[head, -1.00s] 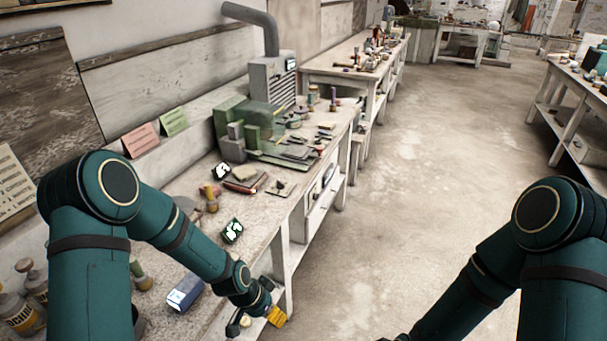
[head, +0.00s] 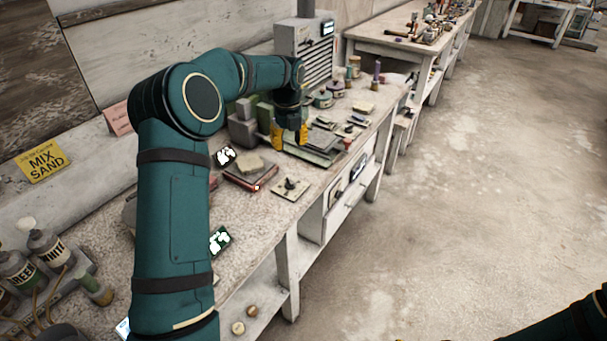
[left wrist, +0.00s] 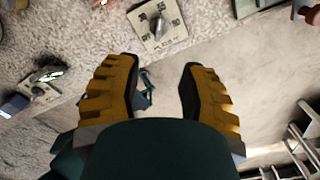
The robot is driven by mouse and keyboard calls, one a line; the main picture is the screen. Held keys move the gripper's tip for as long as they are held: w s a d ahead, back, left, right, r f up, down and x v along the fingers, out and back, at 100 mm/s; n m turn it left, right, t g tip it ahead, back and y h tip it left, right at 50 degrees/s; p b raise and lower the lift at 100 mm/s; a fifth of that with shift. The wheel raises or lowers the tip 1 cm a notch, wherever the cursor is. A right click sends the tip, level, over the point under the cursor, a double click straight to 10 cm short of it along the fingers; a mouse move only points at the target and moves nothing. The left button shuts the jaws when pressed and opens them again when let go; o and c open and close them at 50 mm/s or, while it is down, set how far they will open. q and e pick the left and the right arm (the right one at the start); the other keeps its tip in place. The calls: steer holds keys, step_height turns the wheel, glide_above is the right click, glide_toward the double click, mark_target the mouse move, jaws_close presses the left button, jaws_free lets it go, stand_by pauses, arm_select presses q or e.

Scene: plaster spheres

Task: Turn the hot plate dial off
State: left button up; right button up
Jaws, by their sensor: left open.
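A small pale square plate with a dark knob (head: 291,188) lies flat near the front edge of the workbench. It looks like the dial, and it also shows at the top of the left wrist view (left wrist: 160,24), with marks around the knob. My left gripper (head: 289,138) is open and empty, with yellow fingers pointing down, above the bench and farther back than the dial plate. In the left wrist view, the gap between its fingers (left wrist: 158,72) is clear of the plate. My right gripper is out of view; only part of that arm shows at bottom right.
A reddish book-like block (head: 250,176) lies left of the dial plate. A grey vented cabinet (head: 306,52) and green blocks stand behind my left gripper. Labelled bottles (head: 48,250) stand at lower left. The floor right of the bench is open.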

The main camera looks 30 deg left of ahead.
mark_target(290, 180)
arm_select(q)
step_height(290, 180, down, 14)
steer(key=b, duration=0.3)
steer(key=shift+s+r, duration=0.15)
steer(key=shift+r, duration=0.05)
jaws_close()
